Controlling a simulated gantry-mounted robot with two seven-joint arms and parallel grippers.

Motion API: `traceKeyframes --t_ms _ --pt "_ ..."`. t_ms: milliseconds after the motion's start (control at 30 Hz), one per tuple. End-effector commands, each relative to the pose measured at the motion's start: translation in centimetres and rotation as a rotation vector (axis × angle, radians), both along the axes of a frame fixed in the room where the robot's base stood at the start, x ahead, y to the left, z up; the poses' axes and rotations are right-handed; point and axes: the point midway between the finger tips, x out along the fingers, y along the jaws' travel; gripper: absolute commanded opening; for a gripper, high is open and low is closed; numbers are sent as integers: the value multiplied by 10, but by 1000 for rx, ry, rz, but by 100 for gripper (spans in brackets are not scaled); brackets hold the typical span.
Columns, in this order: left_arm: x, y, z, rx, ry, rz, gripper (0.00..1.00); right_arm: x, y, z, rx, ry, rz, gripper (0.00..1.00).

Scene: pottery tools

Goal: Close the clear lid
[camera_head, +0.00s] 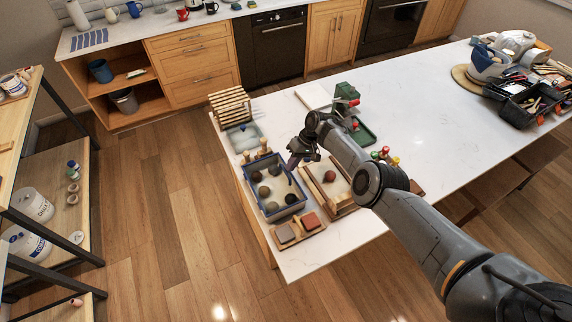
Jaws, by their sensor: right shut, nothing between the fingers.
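A clear lid cannot be made out for certain; a pale bluish, see-through-looking flat piece (236,145) lies behind the box. My right gripper (293,161) is just above and right of the box's back right corner, pointing down and left. It is shut with nothing in it. Whether it touches the box rim cannot be told. My left gripper is out of view.
A wooden tray (345,208) with a reddish ball sits right of the box, under my right arm. A slatted wooden rack (230,104) and a green machine (344,92) stand behind. The table's middle is clear.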

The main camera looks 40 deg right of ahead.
Motion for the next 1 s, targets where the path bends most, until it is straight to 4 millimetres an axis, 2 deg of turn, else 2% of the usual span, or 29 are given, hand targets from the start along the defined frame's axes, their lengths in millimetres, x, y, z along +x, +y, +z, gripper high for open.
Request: traceKeyframes --t_ms 667,867,1000 --pt "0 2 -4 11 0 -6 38 -1 -3 -4 0 0 -2 0" --pt "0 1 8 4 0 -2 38 -1 -4 9 0 0 -1 0" --pt "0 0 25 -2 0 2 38 -1 -6 28 0 0 0 0"
